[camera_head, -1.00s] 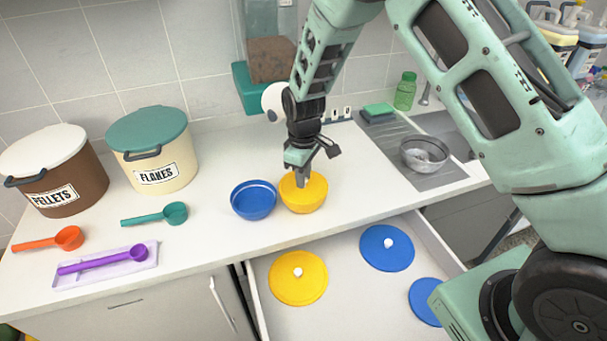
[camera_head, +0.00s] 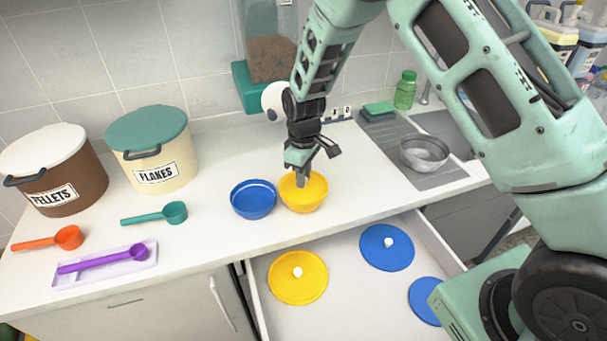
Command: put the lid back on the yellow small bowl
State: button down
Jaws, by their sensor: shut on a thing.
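The yellow small bowl (camera_head: 304,205) stands upright on the counter, right of the blue bowl. My gripper (camera_head: 302,180) points down at the top of the yellow bowl. Its fingers are shut on what looks like the knob of a yellow lid, level with the bowl's rim. The fingers hide the knob, and lid and bowl are the same yellow, so I cannot tell whether the lid sits flat on the rim. Another yellow lid (camera_head: 298,290) with a white knob lies in the open drawer.
The open blue bowl (camera_head: 253,207) stands close on the left. The open drawer (camera_head: 345,312) below also holds a large blue lid (camera_head: 372,256) and a smaller blue lid (camera_head: 424,298). Scoops and two food tubs are at left. A metal bowl (camera_head: 425,152) stands by the sink.

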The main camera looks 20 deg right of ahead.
dwell(0.4)
jog(key=c, duration=0.7)
grip_release()
jog(key=shift+r, duration=0.1)
jog(key=shift+r+p, duration=2.35)
jog(key=shift+r, duration=1.05)
grip_shut()
